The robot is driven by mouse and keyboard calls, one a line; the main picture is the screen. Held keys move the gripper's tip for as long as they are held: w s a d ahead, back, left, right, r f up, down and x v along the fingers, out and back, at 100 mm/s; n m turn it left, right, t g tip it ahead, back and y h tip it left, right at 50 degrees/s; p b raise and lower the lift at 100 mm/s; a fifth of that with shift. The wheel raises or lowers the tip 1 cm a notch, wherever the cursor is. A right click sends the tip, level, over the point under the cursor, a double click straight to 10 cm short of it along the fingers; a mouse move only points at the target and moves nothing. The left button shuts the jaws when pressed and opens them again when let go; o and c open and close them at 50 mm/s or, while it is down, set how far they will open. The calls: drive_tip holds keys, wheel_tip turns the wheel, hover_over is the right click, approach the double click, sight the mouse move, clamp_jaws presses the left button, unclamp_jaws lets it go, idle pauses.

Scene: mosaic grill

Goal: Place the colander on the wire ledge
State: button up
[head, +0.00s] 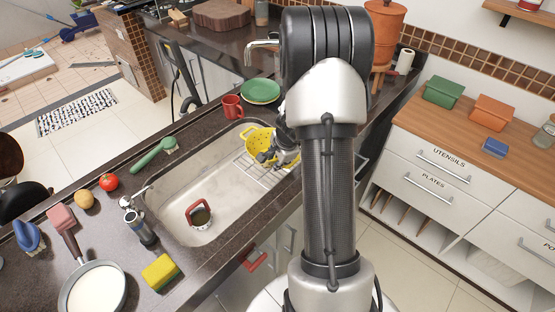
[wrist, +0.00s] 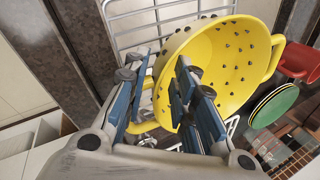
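The yellow colander (head: 258,138) is at the far right end of the sink, over the wire ledge (head: 262,172). In the wrist view the colander (wrist: 235,60) looks tilted, and I cannot tell whether it rests on the wires (wrist: 150,20). My gripper (head: 268,156) is at its near side. In the wrist view my gripper (wrist: 160,95) has its fingers apart, one on each side of the colander's rim near a handle, with gaps showing. The handle is partly hidden by the fingers.
A red mug (head: 232,107) and green plates (head: 260,91) stand on the counter behind the sink.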

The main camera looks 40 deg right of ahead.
drive_tip(key=shift+r+p, duration=0.3)
drive_tip(key=shift+r, duration=0.05)
drive_tip(key=p+v, duration=0.5)
drive_tip(key=v, duration=0.7)
drive_tip(key=a+r+n+y, duration=0.1)
drive_tip(key=a+r+n, duration=0.45)
drive_tip(key=a, duration=0.25)
drive_tip(key=a+r+n+y, duration=0.1)
drive_tip(key=a+r+n, duration=0.3)
drive_tip(key=a+r, duration=0.4)
drive_tip(key=s+a+r+n, duration=0.3)
drive_tip(key=s+a+n, duration=0.3)
drive_tip(key=s, duration=0.2)
drive_tip(key=s+a+r+n, duration=0.3)
drive_tip(key=s+a+n, duration=0.3)
drive_tip(key=s+a, duration=0.1)
drive_tip(key=shift+s+h, duration=0.3)
drive_tip(key=shift+s, duration=0.6)
